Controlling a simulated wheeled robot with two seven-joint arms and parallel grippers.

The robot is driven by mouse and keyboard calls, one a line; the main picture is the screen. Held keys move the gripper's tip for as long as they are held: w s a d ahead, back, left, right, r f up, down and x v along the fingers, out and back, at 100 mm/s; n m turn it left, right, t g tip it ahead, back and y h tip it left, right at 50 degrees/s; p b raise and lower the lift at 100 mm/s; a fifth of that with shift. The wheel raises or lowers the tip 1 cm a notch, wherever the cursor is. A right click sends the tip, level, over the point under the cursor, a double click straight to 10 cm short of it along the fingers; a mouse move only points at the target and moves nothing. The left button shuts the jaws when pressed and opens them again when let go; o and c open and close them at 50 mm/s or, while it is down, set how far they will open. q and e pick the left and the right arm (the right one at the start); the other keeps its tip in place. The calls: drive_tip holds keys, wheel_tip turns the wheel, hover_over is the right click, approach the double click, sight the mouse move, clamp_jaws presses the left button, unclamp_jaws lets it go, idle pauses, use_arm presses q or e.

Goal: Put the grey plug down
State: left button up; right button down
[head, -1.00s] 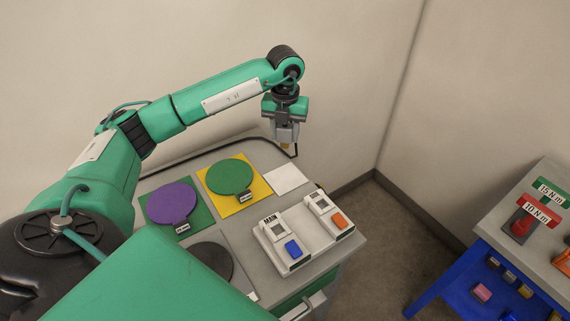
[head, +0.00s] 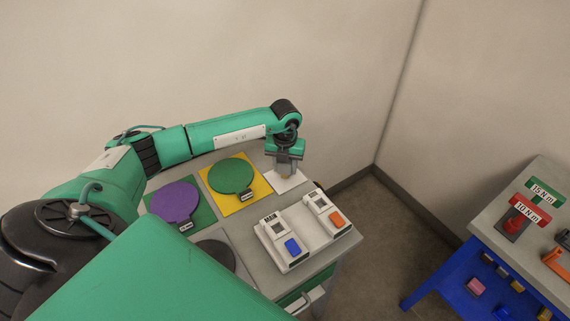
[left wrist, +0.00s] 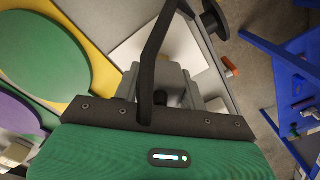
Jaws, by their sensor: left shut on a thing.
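My left gripper (head: 286,174) is shut on the grey plug and points down over the white square (head: 292,184) at the back right of the cart top. The plug is mostly hidden by the fingers; a small yellowish tip shows below them in the head view. In the left wrist view, grey shapes of the fingers and plug (left wrist: 165,82) sit in front of the white square (left wrist: 128,48). I cannot tell whether the plug touches the square. My right gripper is not in view.
A green disc (head: 232,175) on a yellow square and a purple disc (head: 175,201) on a green square lie to the left. A blue-framed bench (head: 480,230) with tools is at right.

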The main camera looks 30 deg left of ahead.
use_arm(q)
drive_tip(key=shift+f, duration=0.15)
drive_tip(key=o, duration=1)
wheel_tip(320, 180, up, 11)
drive_tip(key=b, duration=0.4)
drive_tip(key=shift+r, duration=0.7)
